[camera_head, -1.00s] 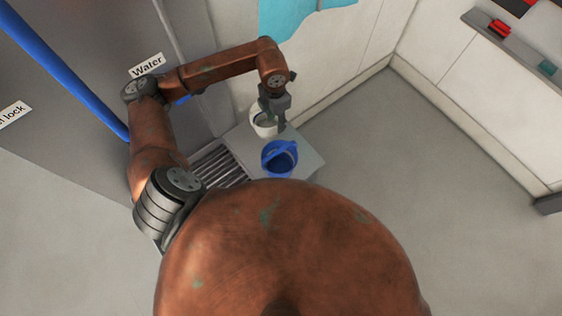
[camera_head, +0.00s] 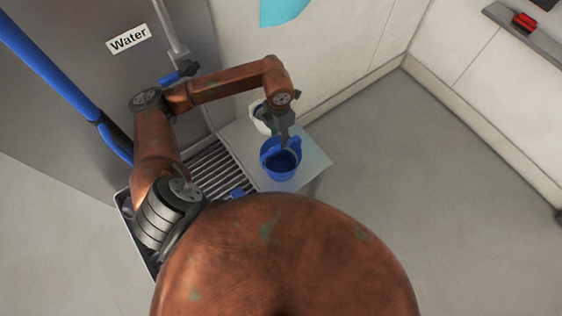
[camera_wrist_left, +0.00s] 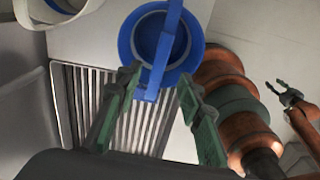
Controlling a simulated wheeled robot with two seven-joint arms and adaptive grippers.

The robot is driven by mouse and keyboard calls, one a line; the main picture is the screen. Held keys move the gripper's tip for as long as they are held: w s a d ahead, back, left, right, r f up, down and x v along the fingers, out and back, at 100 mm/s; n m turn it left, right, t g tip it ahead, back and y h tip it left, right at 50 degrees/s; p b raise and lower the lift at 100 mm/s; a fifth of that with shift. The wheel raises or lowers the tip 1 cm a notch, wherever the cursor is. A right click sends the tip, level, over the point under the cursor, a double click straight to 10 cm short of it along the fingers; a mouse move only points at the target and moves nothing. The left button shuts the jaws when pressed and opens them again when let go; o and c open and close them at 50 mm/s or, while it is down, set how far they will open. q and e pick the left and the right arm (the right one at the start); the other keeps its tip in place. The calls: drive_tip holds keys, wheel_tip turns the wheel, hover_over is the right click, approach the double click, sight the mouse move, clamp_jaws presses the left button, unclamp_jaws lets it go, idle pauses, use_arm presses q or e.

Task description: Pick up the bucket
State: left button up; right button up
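A blue bucket (camera_head: 281,172) with a blue handle stands on the grey platform beside the grating. It also shows in the left wrist view (camera_wrist_left: 186,62), with its handle crossing over the top. My left gripper (camera_head: 283,141) is over the bucket's far rim in the head view. In the left wrist view my left gripper (camera_wrist_left: 157,82) is open and empty, its two green fingers apart near the lower end of the handle. Whether they touch it I cannot tell. My right gripper (camera_wrist_left: 284,92) shows small at the right of the left wrist view, its fingers apart.
A white bucket (camera_head: 257,111) stands behind the blue one, partly hidden by my arm. The grating (camera_head: 215,168) lies left of the platform (camera_head: 312,160). A grey panel with a "Water" label (camera_head: 129,39) and blue pipe (camera_head: 45,60) is at left. Open floor lies right.

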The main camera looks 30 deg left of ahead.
use_arm(q)
drive_tip(key=shift+w+d+f+p, duration=0.1)
drive_tip(key=shift+w+f+p, duration=0.1)
drive_tip(key=shift+f, duration=1.4)
drive_tip(key=shift+w+d+f+p, duration=0.1)
drive_tip(key=shift+f+p, duration=0.05)
drive_tip(key=shift+f, duration=1.4)
drive_tip(key=shift+c, duration=0.5)
clamp_jaws()
